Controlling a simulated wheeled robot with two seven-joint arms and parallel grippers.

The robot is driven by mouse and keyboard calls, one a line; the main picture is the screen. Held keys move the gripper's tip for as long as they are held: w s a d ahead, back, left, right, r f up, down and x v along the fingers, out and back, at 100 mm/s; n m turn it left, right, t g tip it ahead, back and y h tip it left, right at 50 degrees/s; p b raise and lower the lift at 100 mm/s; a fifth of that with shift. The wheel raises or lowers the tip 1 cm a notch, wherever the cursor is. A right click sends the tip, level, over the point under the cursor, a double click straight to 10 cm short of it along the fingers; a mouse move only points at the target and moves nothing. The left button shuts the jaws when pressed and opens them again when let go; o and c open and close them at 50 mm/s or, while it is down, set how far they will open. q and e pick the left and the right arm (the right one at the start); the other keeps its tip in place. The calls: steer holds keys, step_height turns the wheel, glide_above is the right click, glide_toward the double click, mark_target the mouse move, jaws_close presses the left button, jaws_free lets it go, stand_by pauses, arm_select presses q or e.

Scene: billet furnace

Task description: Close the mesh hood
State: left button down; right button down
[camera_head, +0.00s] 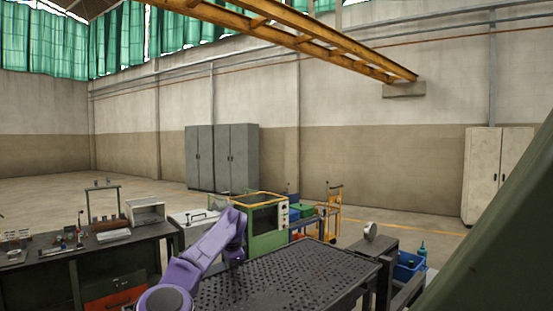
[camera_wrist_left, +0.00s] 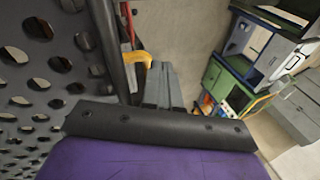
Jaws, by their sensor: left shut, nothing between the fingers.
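My left arm comes in from the bottom of the head view, purple. Its gripper (camera_head: 235,260) points down just over the near left part of a dark perforated table (camera_head: 300,275). The gripper is shut and holds nothing. I cannot tell if it touches the table. In the left wrist view, a grey panel with round holes (camera_wrist_left: 50,75) fills the left side beside the gripper's dark front bar. No part can be clearly identified as the mesh hood. A green machine (camera_head: 268,240) with a yellow-edged top (camera_head: 258,196) stands beyond the table. My right gripper is out of view.
A workbench (camera_head: 45,255) with tools and a red drawer stands at left. A blue crate (camera_head: 408,266) sits right of the perforated table. A slanted green surface (camera_head: 505,235) blocks the near right. Grey cabinets (camera_head: 222,157) stand at the back wall, with open floor before them.

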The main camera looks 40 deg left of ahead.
arm_select(q)
steer(key=shift+s+f+h, duration=0.2)
steer(key=shift+s+f, duration=0.1)
steer(key=shift+f, duration=0.35)
steer(key=shift+s+f+h, duration=0.2)
steer(key=shift+s+f, duration=0.05)
steer(key=shift+f, duration=0.4)
steer(key=w+b+v, duration=0.1)
steer(key=b+v, duration=0.2)
steer(key=v, duration=0.9)
steer(key=p+x, duration=0.1)
steer(key=x, duration=0.2)
steer(key=p+x, duration=0.1)
steer(key=x, duration=0.6)
steer(key=shift+s+a+f+p, duration=0.25)
steer(key=shift+a+p, duration=0.05)
steer(key=shift+p, duration=0.1)
